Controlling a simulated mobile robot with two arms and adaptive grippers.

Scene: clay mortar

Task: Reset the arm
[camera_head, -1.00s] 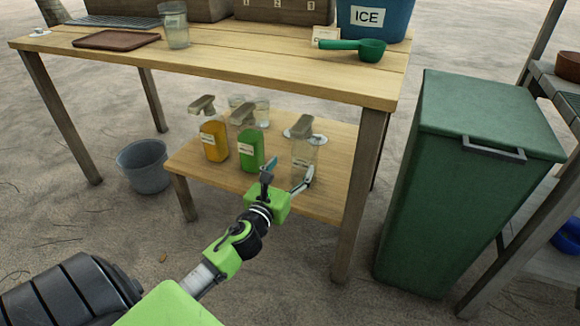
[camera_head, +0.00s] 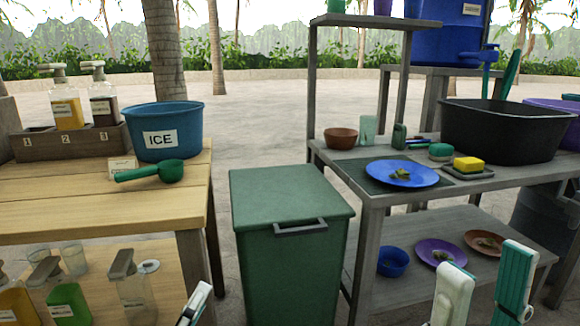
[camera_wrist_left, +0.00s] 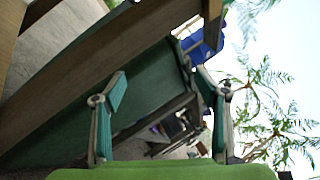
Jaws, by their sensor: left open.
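My left gripper (camera_head: 197,302) shows only as a fingertip at the bottom edge of the head view, in front of the wooden table. In the left wrist view its two fingers (camera_wrist_left: 160,85) stand wide apart with nothing between them. My right gripper (camera_head: 482,285) is at the bottom right of the head view. Its two white and teal fingers are apart, with nothing seen between them. The rest of both arms is out of the head view.
A green lidded bin (camera_head: 290,255) stands between the wooden table (camera_head: 60,215) and the grey shelf (camera_head: 380,195). Bottles stand on the table's lower shelf. The blue ICE bucket (camera_head: 165,130) and green scoop (camera_head: 150,172) are on top. A blue plate (camera_head: 401,177) lies on the grey shelf.

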